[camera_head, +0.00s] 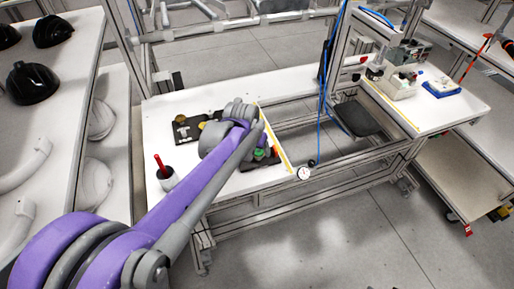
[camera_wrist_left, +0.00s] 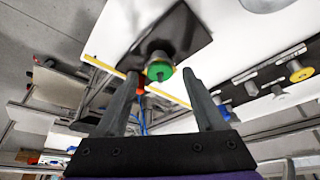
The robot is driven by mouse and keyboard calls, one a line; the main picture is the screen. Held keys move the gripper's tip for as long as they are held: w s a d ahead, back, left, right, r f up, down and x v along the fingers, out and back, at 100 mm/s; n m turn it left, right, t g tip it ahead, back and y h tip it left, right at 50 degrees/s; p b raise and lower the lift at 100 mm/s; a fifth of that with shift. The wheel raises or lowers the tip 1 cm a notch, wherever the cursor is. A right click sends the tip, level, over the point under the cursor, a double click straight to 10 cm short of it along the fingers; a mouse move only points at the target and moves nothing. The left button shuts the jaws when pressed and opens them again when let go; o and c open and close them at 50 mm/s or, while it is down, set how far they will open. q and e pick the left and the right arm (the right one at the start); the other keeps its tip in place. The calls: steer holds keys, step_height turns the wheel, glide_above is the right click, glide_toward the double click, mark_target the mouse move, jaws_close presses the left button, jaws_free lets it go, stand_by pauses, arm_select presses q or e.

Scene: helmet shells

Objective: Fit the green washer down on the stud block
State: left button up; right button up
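The green washer (camera_wrist_left: 160,71) shows in the left wrist view at the end of a grey, flared round piece (camera_wrist_left: 158,55) on a black plate (camera_wrist_left: 190,35). I cannot tell whether this grey piece is the stud block. In the head view a bit of green (camera_head: 259,154) shows beside my left arm's end. My left gripper (camera_wrist_left: 161,78) is open, its two dark fingers apart on either side of the washer; no contact is visible. In the head view my purple and grey arm hides most of the gripper and part of the work area. My right gripper is not in view.
A black tray (camera_head: 187,133) with grey and coloured parts lies on the white table (camera_head: 160,112). A dark cup with a red-handled tool (camera_head: 166,177) stands at the table's left front. An orange piece (camera_head: 275,151) and a yellow edge strip (camera_head: 275,140) are near the right edge.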

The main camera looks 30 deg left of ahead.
arm_select(q)
steer(key=p+v, duration=0.1)
steer(key=v, duration=0.9)
steer(key=shift+r, duration=0.4)
steer(key=shift+s, duration=0.1)
steer(key=s+d+f+p, duration=0.2)
steer(key=s+d, duration=0.3)
steer(key=s, duration=0.3)
steer(key=s+d+f+m+p, duration=0.1)
steer(key=s+d+f, duration=0.3)
steer(key=s, duration=0.4)
steer(key=shift+d+f+t+p, duration=0.4)
steer(key=shift+f+p, duration=0.15)
steer(key=shift+p, duration=0.3)
